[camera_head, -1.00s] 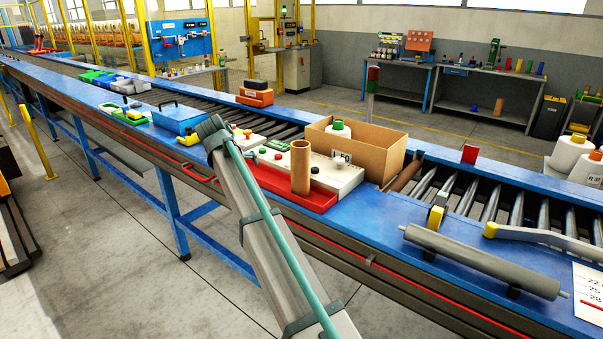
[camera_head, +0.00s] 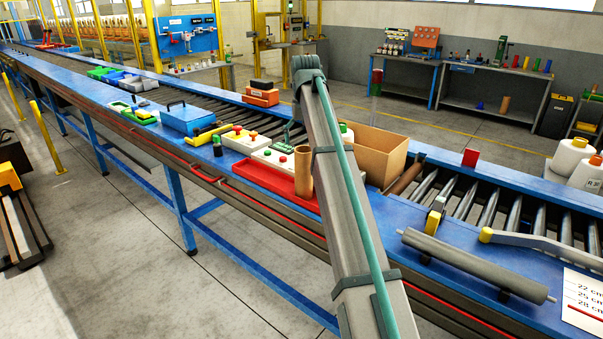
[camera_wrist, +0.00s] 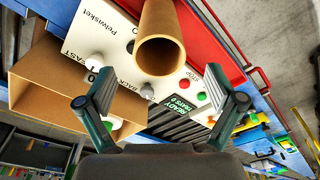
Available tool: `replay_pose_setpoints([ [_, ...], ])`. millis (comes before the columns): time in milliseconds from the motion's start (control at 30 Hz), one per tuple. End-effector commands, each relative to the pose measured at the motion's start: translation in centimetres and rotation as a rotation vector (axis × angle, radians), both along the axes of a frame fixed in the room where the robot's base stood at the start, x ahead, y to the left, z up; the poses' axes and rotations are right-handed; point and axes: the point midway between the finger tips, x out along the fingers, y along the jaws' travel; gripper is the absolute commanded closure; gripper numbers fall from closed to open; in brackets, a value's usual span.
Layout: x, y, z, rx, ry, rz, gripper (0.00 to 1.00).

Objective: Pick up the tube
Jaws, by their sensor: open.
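The tube (camera_head: 303,175) is a plain brown cardboard cylinder. It stands upright at the right end of the red tray (camera_head: 262,181), beside the white control panel. In the wrist view the tube (camera_wrist: 173,18) is at top centre with its open end facing the camera. My gripper (camera_wrist: 160,84) is open and empty in the wrist view. Its two fingers are spread wide, one at each side of the picture below the tube's open end, not touching it.
A cardboard box (camera_head: 382,158) stands close to the right of the tube. The white control panel (camera_head: 272,156) with coloured buttons lies behind the tray. A blue case (camera_head: 187,119) is to the left. A grey roller (camera_head: 474,265) lies at the right on the blue conveyor frame.

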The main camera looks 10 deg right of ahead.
Motion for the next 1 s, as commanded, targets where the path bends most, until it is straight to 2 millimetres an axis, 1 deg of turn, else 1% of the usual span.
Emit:
replay_pose_setpoints([
  [33,-0.1,0.0,-0.8,-0.001,0.002,0.000,0.07],
  [200,0.3,0.0,-3.0,-0.001,0.000,0.001,0.07],
  [467,0.2,0.0,-4.4,-0.001,0.000,0.001,0.07],
  [733,0.4,-0.1,-7.9,-0.002,0.000,0.001,0.07],
  [833,0.5,-0.1,-8.5,-0.001,-0.002,0.001,0.07],
  [1000,0.6,-0.1,-8.7,-0.001,-0.002,0.001,0.07],
])
